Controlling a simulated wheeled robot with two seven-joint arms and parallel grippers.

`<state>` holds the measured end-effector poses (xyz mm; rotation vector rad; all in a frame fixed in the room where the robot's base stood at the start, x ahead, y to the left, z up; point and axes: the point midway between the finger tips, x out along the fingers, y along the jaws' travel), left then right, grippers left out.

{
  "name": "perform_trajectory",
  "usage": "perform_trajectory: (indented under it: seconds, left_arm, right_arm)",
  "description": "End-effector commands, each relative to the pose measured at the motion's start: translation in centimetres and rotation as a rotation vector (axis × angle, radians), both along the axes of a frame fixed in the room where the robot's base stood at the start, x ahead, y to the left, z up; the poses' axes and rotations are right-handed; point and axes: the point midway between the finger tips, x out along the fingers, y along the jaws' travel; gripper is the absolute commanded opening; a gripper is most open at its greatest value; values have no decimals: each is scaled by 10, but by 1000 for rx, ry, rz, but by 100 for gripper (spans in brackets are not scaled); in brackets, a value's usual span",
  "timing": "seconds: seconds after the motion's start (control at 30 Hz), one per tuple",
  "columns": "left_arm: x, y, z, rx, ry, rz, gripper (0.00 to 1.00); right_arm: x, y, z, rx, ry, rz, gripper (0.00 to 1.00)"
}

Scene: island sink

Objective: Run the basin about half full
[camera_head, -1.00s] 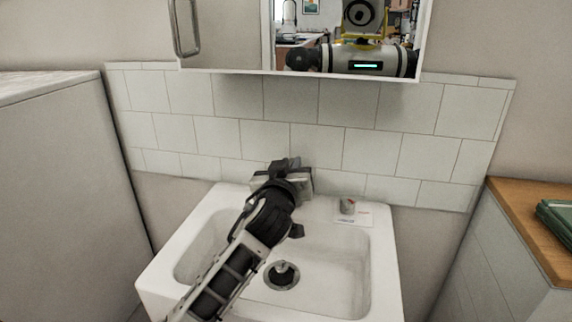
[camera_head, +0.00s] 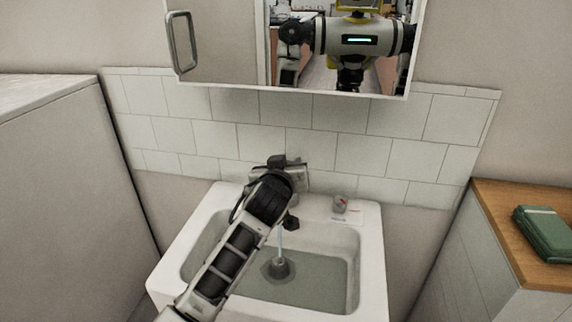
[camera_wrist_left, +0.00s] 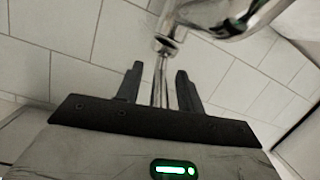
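The white basin (camera_head: 372,265) holds a layer of grey-green water (camera_head: 320,278) covering its floor. A thin water stream (camera_head: 280,240) falls into it near the drain (camera_head: 278,268). The chrome tap (camera_head: 298,180) at the back rim is mostly hidden by my left gripper (camera_head: 284,192). In the left wrist view, the tap spout (camera_wrist_left: 215,18) lies just beyond the fingers, with water running from its mouth. My left gripper's fingers (camera_wrist_left: 159,72) are apart, with nothing held between them. The tap's lever cannot be made out clearly. My right gripper is out of view.
A small grey knob (camera_head: 340,204) with a red mark stands on a label at the rim's back right. A mirrored cabinet (camera_head: 290,85) hangs above.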

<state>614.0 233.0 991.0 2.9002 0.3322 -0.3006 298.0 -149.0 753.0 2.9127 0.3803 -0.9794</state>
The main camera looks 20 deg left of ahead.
Motion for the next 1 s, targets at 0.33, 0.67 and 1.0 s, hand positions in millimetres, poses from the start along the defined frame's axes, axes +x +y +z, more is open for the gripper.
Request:
perform_trajectory:
  seconds: [0.33, 0.67, 1.0]
  left_arm:
    - [-10, -3, 2, -2, -1, -1, 38]
    - [-79, -17, 17, -4, -2, 0, 38]
    - [-141, -30, 32, -1, 0, -1, 38]
  right_arm:
    - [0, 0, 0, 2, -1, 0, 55]
    - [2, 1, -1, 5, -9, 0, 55]
    - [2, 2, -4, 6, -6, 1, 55]
